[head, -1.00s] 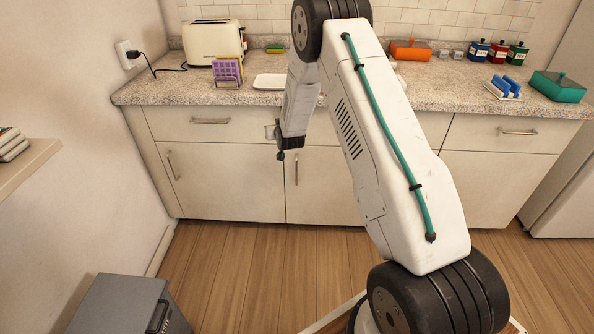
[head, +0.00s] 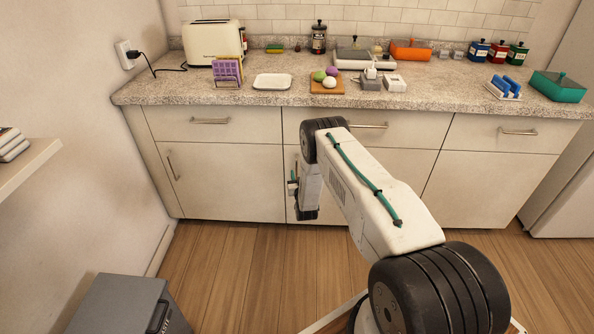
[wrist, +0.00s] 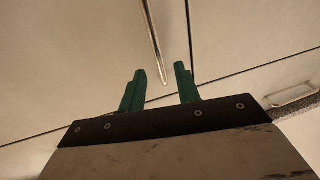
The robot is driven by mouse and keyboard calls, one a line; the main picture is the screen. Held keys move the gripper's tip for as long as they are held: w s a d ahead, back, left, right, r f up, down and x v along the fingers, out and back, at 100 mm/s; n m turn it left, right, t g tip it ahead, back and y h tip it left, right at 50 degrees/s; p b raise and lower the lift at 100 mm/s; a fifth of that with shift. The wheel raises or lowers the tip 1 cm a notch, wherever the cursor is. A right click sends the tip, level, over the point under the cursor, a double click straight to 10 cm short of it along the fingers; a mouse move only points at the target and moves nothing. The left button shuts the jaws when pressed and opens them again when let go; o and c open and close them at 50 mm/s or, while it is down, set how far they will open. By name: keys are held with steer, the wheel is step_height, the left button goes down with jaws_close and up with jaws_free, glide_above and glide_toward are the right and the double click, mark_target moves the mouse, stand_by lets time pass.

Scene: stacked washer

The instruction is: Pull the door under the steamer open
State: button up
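The middle lower door (head: 335,205) is shut and has a vertical bar handle near its left edge. In the wrist view this handle (wrist: 153,40) runs down the picture, with its end between the two fingers. My gripper (head: 293,182) is in front of this door's left edge, partly hidden by my wrist. In the wrist view my gripper (wrist: 160,70) has its green fingers spread apart, with nothing held. A low white appliance with a grey lid (head: 358,55), perhaps the steamer, stands on the counter above this door.
The left door (head: 225,180) and right door (head: 490,190) are shut, as are the drawers above. A grey bin (head: 120,305) stands at the lower left and a shelf (head: 25,165) juts from the left wall. The wood floor (head: 235,265) before the cabinets is clear.

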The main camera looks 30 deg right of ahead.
steer(key=shift+x, duration=1.95)
jaws_close()
